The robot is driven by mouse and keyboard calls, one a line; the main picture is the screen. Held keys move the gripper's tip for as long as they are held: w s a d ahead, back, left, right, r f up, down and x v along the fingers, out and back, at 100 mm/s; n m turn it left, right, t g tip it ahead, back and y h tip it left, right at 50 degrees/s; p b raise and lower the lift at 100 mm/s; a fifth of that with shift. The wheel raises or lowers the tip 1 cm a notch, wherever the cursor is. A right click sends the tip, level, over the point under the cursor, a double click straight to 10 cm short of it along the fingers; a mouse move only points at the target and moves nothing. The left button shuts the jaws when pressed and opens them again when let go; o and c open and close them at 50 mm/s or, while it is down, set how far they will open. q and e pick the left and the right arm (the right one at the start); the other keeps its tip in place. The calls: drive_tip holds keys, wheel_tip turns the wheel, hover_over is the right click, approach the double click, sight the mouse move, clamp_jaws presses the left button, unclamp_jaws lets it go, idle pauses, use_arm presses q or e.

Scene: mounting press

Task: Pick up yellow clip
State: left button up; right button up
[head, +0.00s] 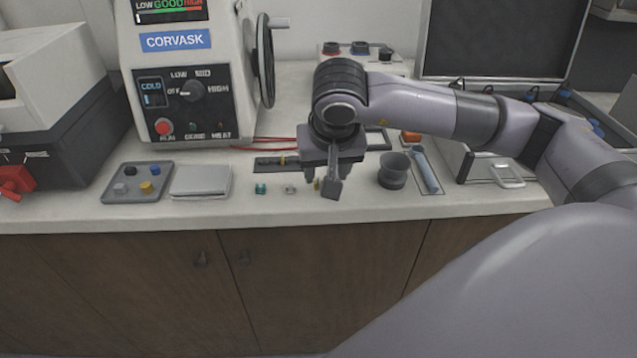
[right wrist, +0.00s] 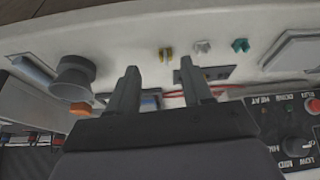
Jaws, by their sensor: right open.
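The yellow clip (head: 317,184) stands on the counter, partly hidden by my right gripper in the head view. It shows fully in the right wrist view (right wrist: 166,54), just beyond the fingertips. My right gripper (head: 325,186) is open and empty, with its fingers pointing down close to the clip. In the right wrist view its two fingertips (right wrist: 157,65) are apart, and the clip appears between their directions, nearer the right finger. A pale grey clip (head: 290,190) and a teal clip (head: 261,188) stand in a row to its left in the head view. My left gripper is not in view.
A silver flat box (head: 201,180) and a grey tray (head: 115,196) lie left. The press (head: 190,75) stands behind. The counter's front strip is clear.

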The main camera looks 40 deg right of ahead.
sight(319, 180)
drive_tip(key=w+f, duration=0.2)
drive_tip(key=f, duration=0.1)
drive_tip(key=shift+w+d, duration=0.15)
drive_tip(key=shift+w, duration=0.05)
drive_tip(key=shift+w+d+f, duration=0.1)
drive_tip(key=shift+w+f, duration=0.1)
drive_tip(key=shift+f, duration=0.3)
clamp_jaws()
drive_tip(key=shift+r, duration=0.15)
